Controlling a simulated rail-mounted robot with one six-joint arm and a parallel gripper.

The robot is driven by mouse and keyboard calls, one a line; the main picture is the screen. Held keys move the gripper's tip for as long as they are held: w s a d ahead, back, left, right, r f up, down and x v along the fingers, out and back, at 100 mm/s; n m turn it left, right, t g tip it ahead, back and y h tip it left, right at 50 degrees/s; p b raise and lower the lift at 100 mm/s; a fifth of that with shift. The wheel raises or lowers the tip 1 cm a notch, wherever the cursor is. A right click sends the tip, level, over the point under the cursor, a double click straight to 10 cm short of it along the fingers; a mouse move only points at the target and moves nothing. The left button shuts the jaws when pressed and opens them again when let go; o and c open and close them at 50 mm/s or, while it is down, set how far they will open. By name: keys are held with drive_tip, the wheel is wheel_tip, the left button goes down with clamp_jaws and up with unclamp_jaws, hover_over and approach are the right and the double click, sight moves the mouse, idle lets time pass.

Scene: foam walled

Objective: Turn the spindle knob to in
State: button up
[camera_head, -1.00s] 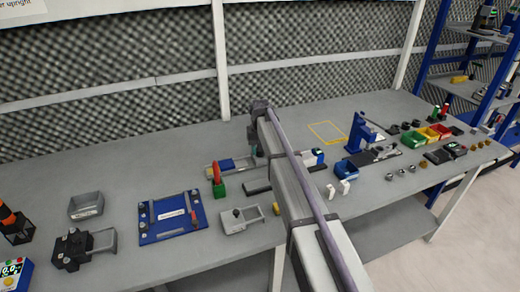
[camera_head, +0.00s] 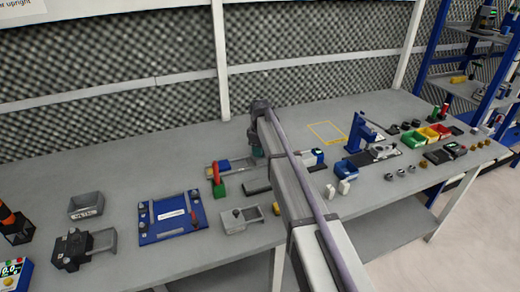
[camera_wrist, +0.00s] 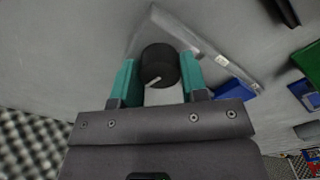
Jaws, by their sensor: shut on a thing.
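The spindle knob (camera_wrist: 158,66) is a black round knob with a white pointer line, seen from above in the wrist view. Its line points toward the lower left of its face. My gripper (camera_wrist: 160,72) has its two teal fingers on either side of the knob, shut on it. A light grey part shows beneath the knob, between the fingers. In the head view my arm covers the knob, and only a bit of a teal finger (camera_head: 257,151) shows beside the arm. I cannot read any "in" mark.
A grey vice-like block (camera_head: 238,222) is near the front. The yellow-outlined bench area is clear.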

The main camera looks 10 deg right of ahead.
drive_tip(key=n, duration=0.4)
drive_tip(key=shift+n, duration=0.3)
drive_tip(key=n, duration=1)
drive_tip(key=shift+n, duration=3)
drive_tip(key=o, duration=0.9)
drive_tip(key=shift+o, duration=0.2)
